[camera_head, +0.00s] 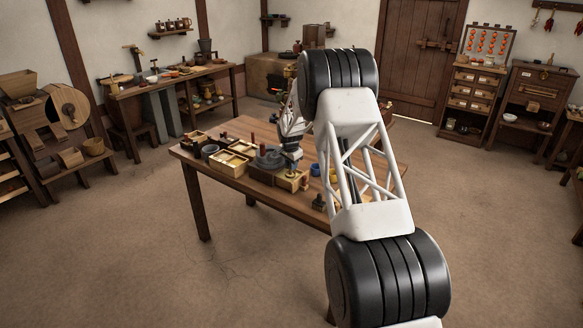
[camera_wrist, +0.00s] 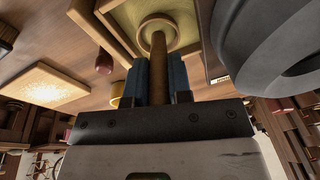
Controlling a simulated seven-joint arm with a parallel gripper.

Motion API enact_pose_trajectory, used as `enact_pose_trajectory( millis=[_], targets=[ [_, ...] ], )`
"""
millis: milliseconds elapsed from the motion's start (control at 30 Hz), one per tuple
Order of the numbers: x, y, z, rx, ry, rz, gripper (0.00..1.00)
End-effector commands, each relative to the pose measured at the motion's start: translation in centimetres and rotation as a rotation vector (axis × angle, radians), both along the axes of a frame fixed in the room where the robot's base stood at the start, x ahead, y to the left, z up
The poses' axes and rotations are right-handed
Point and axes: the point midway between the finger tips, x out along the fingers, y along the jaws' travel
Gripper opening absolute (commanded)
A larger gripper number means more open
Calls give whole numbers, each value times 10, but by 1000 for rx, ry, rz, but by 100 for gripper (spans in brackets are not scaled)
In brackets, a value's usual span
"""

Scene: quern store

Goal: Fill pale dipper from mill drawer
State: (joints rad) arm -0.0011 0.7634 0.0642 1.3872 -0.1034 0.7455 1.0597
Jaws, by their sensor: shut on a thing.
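My gripper (camera_wrist: 157,74) is shut on the brown handle of the pale dipper (camera_wrist: 158,55), its blue fingers on either side. The dipper's round pale bowl is inside the wooden mill drawer (camera_wrist: 104,34), over or in the yellow-green meal (camera_wrist: 128,17); I cannot tell how deep it sits. The bowl's inside looks yellow-green, like the meal. In the head view my gripper (camera_head: 291,163) points down at the drawer (camera_head: 290,184) at the table's near side, and the dipper is too small to make out clearly. The grey mill stone (camera_head: 268,158) stands just left of it.
The mill stone (camera_wrist: 285,40) is close on the right in the wrist view. A pale-topped block or box (camera_wrist: 47,84) and a dark red knob (camera_wrist: 104,63) lie left. Trays (camera_head: 229,164) and a grey bowl (camera_head: 209,151) crowd the table's left; a blue cup (camera_head: 315,170) stands right.

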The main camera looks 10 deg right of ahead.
Motion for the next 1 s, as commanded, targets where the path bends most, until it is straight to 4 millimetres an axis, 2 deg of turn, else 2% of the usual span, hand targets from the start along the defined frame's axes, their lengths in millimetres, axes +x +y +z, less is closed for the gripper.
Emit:
enact_pose_trajectory(
  millis=[1000],
  targets=[
    [0,0,48,0,1,0,0]
  ],
)
